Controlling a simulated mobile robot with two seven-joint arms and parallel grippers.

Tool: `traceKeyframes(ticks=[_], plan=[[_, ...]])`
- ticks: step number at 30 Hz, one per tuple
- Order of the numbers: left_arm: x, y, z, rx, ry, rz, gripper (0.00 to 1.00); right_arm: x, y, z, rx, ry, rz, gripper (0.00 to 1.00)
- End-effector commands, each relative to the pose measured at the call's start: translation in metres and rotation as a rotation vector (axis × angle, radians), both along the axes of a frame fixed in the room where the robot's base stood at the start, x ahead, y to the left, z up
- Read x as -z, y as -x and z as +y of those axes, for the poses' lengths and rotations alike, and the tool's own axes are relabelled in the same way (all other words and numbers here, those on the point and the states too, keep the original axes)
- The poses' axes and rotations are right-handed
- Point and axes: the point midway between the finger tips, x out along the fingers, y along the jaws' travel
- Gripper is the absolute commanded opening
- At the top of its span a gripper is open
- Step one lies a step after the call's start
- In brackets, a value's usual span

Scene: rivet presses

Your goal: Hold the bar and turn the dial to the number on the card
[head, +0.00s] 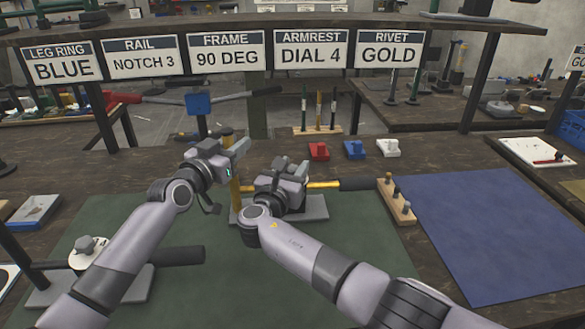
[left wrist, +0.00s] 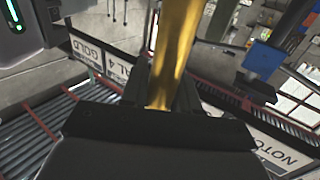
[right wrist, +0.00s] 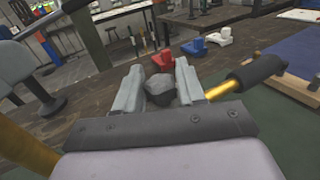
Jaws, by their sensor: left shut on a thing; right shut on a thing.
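The gold upright bar (head: 235,186) stands on a grey base plate (head: 312,208) on the green mat. My left gripper (head: 238,150) is shut on this bar near its top; in the left wrist view the bar (left wrist: 174,50) runs between the fingers. My right gripper (head: 291,168) is shut on a grey faceted dial knob (right wrist: 159,90), seen between its fingers in the right wrist view. The dial's numbers are hidden. A gold side arm with a black grip (head: 357,183) reaches right from behind my right gripper. The card (head: 311,51) reads ARMREST DIAL 4.
Other cards hang beside it: LEG RING BLUE (head: 62,64), RAIL NOTCH 3, FRAME 90 DEG, RIVET GOLD. Red (head: 319,151), blue and white blocks stand behind. A wooden peg block (head: 396,201) and a blue mat (head: 490,225) lie at right. A black-handled piece (head: 170,256) lies front left.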

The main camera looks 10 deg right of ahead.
Motion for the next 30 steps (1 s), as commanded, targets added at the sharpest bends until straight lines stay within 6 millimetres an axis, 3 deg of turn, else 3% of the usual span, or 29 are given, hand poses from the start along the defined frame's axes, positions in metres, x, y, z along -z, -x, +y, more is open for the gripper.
traceKeyframes(ticks=[14,15,17,30], plan=[[0.0001,-0.0006,0.0012,-0.003,0.001,0.001,0.00,0.0010,0.0011,-0.0008,0.014,0.004,0.001,0.09],[0.0001,-0.0007,0.0013,-0.003,0.001,0.001,0.00,0.0010,0.0010,-0.0007,0.014,0.004,0.001,0.46],[0.0001,-0.0007,0.0013,-0.003,0.001,0.001,0.00,0.0010,0.0010,-0.0006,0.013,0.004,0.001,0.60],[0.0000,-0.0008,0.0014,-0.003,0.001,-0.001,0.00,0.0012,0.0052,0.0028,0.009,0.003,0.000,0.60]])
